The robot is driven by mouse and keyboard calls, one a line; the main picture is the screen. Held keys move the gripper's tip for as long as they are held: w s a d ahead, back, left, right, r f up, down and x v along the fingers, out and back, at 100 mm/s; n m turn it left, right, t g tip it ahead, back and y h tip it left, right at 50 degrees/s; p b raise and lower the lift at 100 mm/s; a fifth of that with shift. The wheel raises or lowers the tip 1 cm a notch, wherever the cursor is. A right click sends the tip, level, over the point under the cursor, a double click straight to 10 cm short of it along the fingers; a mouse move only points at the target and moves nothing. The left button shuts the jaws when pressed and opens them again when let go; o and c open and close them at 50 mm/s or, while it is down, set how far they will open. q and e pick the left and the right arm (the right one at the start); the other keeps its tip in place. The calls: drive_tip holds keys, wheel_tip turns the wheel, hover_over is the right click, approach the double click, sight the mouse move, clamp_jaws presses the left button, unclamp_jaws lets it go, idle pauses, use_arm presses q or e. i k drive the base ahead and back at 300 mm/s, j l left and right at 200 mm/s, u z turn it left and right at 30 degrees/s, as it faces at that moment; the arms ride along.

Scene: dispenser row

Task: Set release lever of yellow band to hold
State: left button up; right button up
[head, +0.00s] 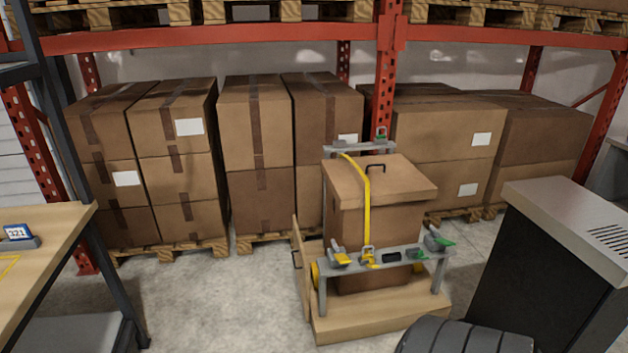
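A yellow band (365,200) runs over the lidded brown box (385,180), from the grey rear rail (352,147) down to the grey front rail (395,262). At its lower end is a small yellow buckle (368,255) on the front rail. Left of it on the same rail sits a grey and yellow lever-like part (341,258). Which of these is the release lever, and its exact setting, is too small to tell. Neither of my grippers is in view.
Green-marked fittings (437,240) sit at the front rail's right. The box stands on a wooden base (385,318). A dark cabinet (545,250) is at right, a table (45,240) at left. Stacked cartons (175,150) on pallets stand behind. Floor (220,300) left of the base is clear.

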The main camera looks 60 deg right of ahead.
sight(334, 243)
drive_tip(key=z, duration=1.9)
